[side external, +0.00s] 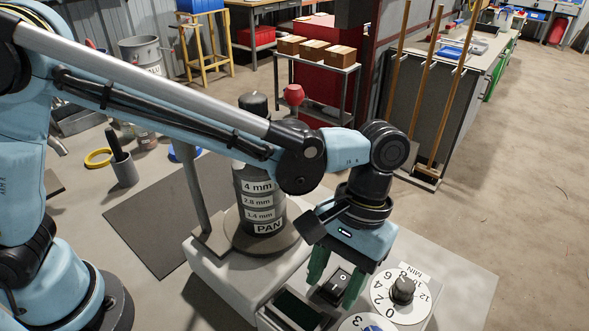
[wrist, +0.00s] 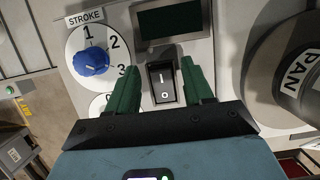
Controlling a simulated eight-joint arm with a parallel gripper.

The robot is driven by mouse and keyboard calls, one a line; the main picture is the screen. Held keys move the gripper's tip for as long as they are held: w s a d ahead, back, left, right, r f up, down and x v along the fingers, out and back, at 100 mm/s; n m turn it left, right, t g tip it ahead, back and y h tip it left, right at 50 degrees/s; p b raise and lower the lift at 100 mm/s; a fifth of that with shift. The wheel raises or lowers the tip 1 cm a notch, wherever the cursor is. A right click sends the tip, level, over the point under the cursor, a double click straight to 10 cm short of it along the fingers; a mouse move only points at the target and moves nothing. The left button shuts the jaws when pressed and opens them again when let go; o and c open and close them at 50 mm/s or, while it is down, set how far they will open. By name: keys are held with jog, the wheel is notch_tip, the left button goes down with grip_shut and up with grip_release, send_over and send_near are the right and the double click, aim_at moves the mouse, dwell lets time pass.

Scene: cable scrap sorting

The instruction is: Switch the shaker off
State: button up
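The shaker (side external: 215,277) is a pale grey machine carrying a dark sieve stack (side external: 258,190) labelled 4 mm, 2.8 mm, 1.4 mm and PAN. Its black rocker switch (side external: 340,277) is on the front panel. In the wrist view the switch (wrist: 161,84) shows a white I on its far half and an O on its near half. I cannot tell for sure which half is pressed in. My gripper (side external: 333,292) is over the panel with its green fingers apart and nothing between them. In the wrist view its fingers (wrist: 160,67) lie to either side of the switch; contact cannot be told.
A MIN dial with a black knob (side external: 403,290) is right of the switch. A STROKE dial with a blue knob (wrist: 91,62) and a dark display (wrist: 170,19) are also close by. The sieve stack stands just behind my gripper. A dark mat (side external: 155,225) lies left of the shaker.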

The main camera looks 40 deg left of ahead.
aim_at(348, 275)
jog(key=shift+r, duration=0.1)
jog(key=v, duration=1.2)
jog(key=shift+w, duration=0.1)
jog(key=w+a+r+m+t+h, duration=0.2)
jog(key=w+a+r+t+h, duration=0.1)
jog(key=w, duration=0.4)
jog(key=w+a+r+m+t+h, duration=0.2)
jog(key=w+r+t+h, duration=0.15)
jog(key=w, duration=0.35)
jog(key=s+a+f+n+t+y, duration=0.1)
jog(key=s+a+f+t+y, duration=0.2)
jog(key=a, duration=0.9)
jog(key=s+a+f+n+t+y, duration=0.1)
jog(key=s+a+f+n+y, duration=0.2)
jog(key=s+a+f, duration=0.6)
jog(key=shift+s+a+f, duration=0.2)
jog(key=shift+s+a, duration=1.05)
jog(key=shift+s, duration=1.05)
